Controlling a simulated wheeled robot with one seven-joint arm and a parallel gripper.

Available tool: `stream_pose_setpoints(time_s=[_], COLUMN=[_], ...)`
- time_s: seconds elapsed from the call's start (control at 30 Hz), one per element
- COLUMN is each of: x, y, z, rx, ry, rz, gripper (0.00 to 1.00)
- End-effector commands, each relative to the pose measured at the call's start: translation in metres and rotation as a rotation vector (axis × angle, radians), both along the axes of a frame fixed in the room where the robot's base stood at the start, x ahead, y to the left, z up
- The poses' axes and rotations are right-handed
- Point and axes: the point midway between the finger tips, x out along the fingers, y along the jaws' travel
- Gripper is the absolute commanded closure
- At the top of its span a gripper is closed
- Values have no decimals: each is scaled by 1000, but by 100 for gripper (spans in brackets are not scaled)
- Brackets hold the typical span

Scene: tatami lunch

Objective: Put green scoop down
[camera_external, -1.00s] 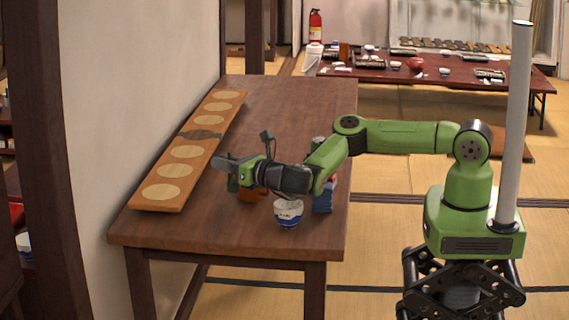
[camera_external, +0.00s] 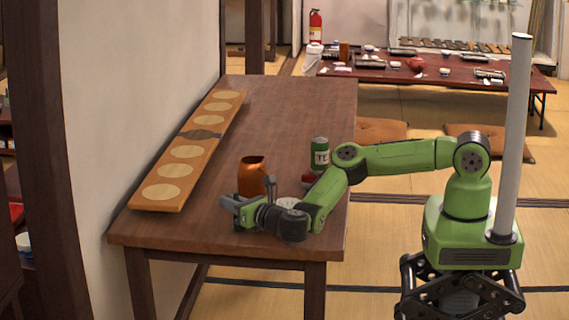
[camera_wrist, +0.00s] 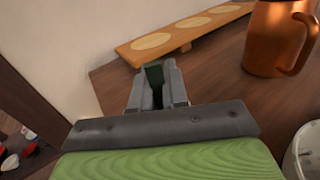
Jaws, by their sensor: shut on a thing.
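My gripper (camera_external: 236,210) is low over the near left part of the dark wooden table (camera_external: 290,112). In the wrist view, my gripper (camera_wrist: 160,88) has its fingers close together around a small dark green piece, the green scoop (camera_wrist: 154,74). Only a little of the scoop shows between the fingertips; the rest is hidden. I cannot make it out in the external view. Whether it touches the tabletop cannot be told.
A copper mug (camera_external: 251,180) stands just behind my gripper. A green can (camera_external: 320,152) stands farther back. A white cup (camera_external: 288,202) is partly hidden by my arm. A long wooden board with round pads (camera_external: 192,138) lies along the wall side.

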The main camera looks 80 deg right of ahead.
Motion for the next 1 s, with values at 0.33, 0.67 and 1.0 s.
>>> stream_pose_setpoints(time_s=[0.33,0.67,1.0], x=[0,-21,-63], y=[0,16,42], z=[-2,5,10], rx=[-1,-3,-1], ry=[1,1,3], rz=[0,7,0], gripper=[61,61,61])
